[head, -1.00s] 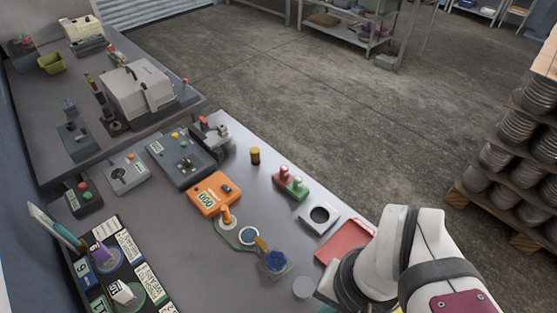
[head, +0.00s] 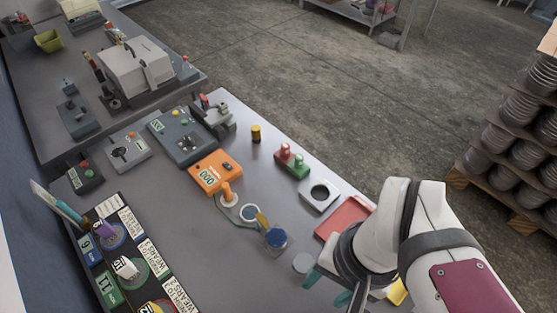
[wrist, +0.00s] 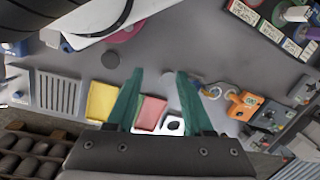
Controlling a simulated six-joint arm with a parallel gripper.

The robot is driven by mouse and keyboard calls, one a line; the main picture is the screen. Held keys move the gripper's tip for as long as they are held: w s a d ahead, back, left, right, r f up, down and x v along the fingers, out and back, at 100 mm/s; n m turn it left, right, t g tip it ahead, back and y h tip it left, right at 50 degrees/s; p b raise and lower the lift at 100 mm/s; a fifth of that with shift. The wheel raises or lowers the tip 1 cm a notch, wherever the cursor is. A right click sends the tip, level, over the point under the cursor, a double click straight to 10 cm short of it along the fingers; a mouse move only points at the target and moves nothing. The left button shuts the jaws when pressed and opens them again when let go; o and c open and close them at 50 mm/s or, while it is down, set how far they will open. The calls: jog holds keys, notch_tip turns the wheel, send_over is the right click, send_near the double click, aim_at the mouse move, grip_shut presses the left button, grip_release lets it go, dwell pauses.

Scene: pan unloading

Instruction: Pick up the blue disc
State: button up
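The blue disc (head: 276,238) lies on a small clear square pan, with a yellow-brown piece at its upper left edge, right of the orange scale in the head view. In the wrist view a bit of blue (wrist: 196,79), likely the disc, shows partly hidden behind the right finger. My gripper (head: 328,290) is to the lower right of the disc in the head view, apart from it.
An orange scale (head: 213,171) with a display stands left of the disc. A grey round piece (head: 303,263), a red tray (head: 343,217) and a white block with a round hole (head: 320,194) lie nearby. A black rack of labelled discs (head: 103,207) is at left.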

jog(key=o, duration=0.6)
jog(key=shift+o, duration=0.2)
jog(key=n+h, duration=0.2)
jog(key=n, duration=0.9)
send_over(277, 237)
notch_tip(277, 237, down, 4)
jog(key=shift+n, duration=0.4)
notch_tip(277, 237, down, 16)
jog(key=shift+f, duration=0.15)
